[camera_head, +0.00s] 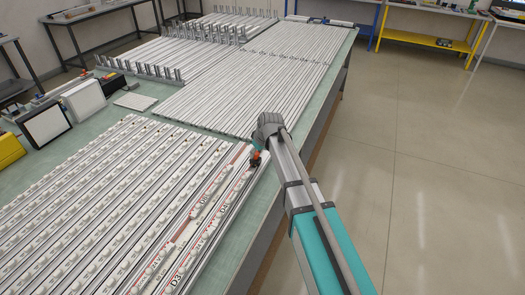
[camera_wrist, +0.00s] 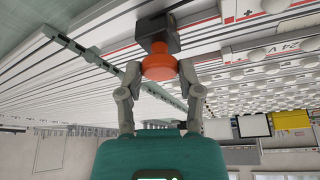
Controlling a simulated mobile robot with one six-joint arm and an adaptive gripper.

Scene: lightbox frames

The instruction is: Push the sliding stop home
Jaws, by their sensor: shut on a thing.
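The sliding stop shows in the wrist view as a dark block (camera_wrist: 157,33) with a round orange knob (camera_wrist: 159,66). It sits at a light-coloured frame rail with red and white label strips beside it. My gripper (camera_wrist: 160,70) has its two grey fingers closed on both sides of the orange knob. In the head view the stop's orange part (camera_head: 256,157) is small, at the right edge of the near frames, beside my arm's end. The fingers are hard to make out there, and the stop's contact with the rail is partly hidden.
Near lightbox frames (camera_head: 100,200) with rows of round lamps lie on the green table (camera_head: 262,205). More frames (camera_head: 255,75) lie behind. Small boxes (camera_head: 84,100) stand at the left. The floor (camera_head: 430,180) right of the table is clear.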

